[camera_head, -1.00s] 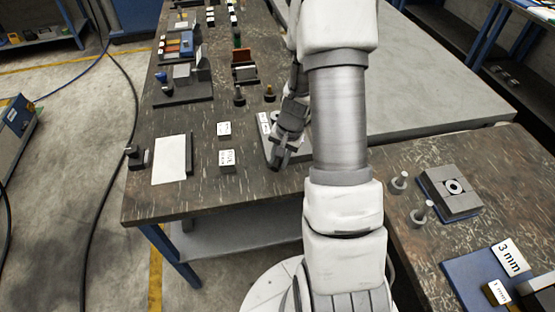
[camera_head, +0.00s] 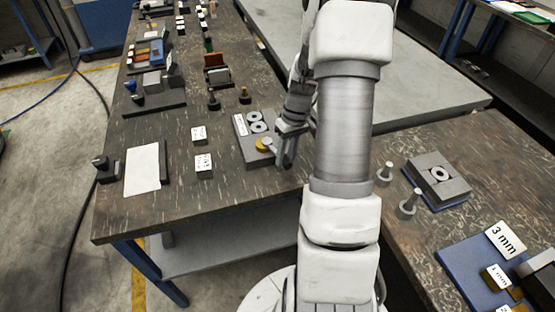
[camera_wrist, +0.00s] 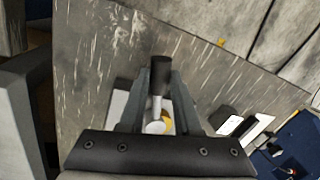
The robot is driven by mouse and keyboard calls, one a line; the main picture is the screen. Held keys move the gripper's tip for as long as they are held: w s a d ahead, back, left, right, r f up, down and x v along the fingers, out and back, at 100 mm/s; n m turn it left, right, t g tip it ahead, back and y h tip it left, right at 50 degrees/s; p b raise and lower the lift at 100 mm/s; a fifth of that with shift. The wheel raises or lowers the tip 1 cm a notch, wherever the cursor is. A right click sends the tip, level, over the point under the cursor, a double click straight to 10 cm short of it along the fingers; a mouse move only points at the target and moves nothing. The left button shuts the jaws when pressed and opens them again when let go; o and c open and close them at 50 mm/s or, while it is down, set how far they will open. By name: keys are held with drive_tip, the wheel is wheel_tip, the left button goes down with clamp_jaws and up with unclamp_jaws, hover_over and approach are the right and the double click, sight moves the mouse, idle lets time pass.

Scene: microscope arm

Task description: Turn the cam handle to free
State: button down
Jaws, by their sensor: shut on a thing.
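The cam handle (camera_wrist: 159,74) has a black grip on a light metal stem. It stands between the fingers of my gripper (camera_wrist: 161,82), which is shut on it. A yellow disc (camera_wrist: 167,126) shows partly at the stem's base, behind the fingers.
Two small white labelled blocks (camera_head: 203,164) and a white sheet (camera_head: 142,171) lie left of the plate. Several fixtures stand farther back on the dark bench. A grey block with a ring (camera_head: 438,178) and two pegs (camera_head: 408,205) are on the right. Bare bench lies in front.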

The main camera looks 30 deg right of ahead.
drive_tip(key=d+n, duration=0.2)
drive_tip(key=shift+w+n, duration=0.15)
drive_tip(key=shift+n, duration=0.15)
drive_tip(key=shift+w+d+n+g, duration=0.2)
drive_tip(key=shift+d+n, duration=0.2)
drive_tip(key=shift+n, duration=0.15)
drive_tip(key=shift+w+d+n+g, duration=0.2)
drive_tip(key=shift+d+n, duration=0.2)
drive_tip(key=shift+n, duration=0.15)
drive_tip(key=c, duration=0.6)
unclamp_jaws()
drive_tip(key=p+v, duration=0.2)
drive_tip(key=v, duration=1.5)
drive_tip(key=shift+r, duration=0.3)
